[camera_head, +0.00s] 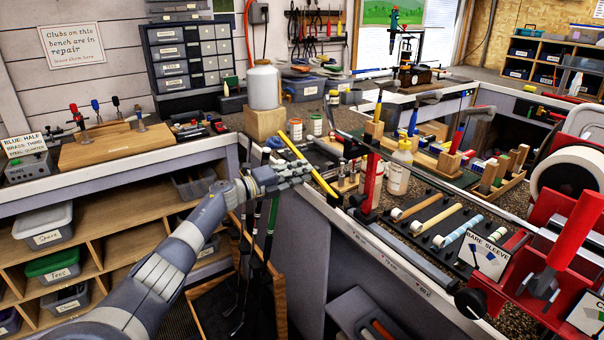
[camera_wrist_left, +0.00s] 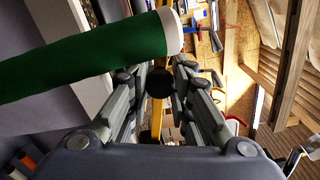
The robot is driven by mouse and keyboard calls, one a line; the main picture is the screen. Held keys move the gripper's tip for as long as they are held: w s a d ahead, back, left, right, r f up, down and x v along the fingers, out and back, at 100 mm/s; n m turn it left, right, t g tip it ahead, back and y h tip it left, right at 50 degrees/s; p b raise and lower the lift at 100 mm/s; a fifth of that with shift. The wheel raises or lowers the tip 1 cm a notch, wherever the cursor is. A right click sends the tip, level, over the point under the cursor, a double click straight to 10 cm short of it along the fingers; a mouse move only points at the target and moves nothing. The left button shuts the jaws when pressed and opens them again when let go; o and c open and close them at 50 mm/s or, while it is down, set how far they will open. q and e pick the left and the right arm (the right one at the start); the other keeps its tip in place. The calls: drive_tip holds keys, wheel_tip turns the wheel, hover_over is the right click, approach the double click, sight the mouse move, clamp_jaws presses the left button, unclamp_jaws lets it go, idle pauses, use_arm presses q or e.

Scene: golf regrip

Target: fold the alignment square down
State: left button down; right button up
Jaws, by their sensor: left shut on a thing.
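A yellow bar (camera_head: 323,183), which I take to be the alignment square, slants along the bench's front edge near the red clamp post (camera_head: 371,180). My left gripper (camera_head: 300,171) reaches it from the left, its fingers crossing the bar's middle and hiding part of it. In the left wrist view the fingers (camera_wrist_left: 158,90) are closed in around a round black knob (camera_wrist_left: 158,82), with a strip of the yellow bar (camera_wrist_left: 157,118) behind. Whether the knob belongs to the bar is unclear. A green grip with a white end (camera_wrist_left: 90,58) crosses close to the lens. My right gripper is not in view.
Dark club shafts (camera_head: 271,215) stand just below my left gripper. A black tray with several grips (camera_head: 440,226) lies to the right, beside a red vise (camera_head: 560,240). A white bottle on a wooden block (camera_head: 265,122) stands behind the gripper.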

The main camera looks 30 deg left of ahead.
use_arm(q)
drive_tip(key=shift+a+f+n+b, duration=0.15)
drive_tip(key=shift+f+n+b, duration=0.2)
drive_tip(key=shift+f+n, duration=0.2)
drive_tip(key=c, duration=1.4)
unclamp_jaws()
drive_tip(key=shift+o, duration=0.2)
drive_tip(key=shift+f, duration=0.1)
drive_tip(key=v, duration=1.2)
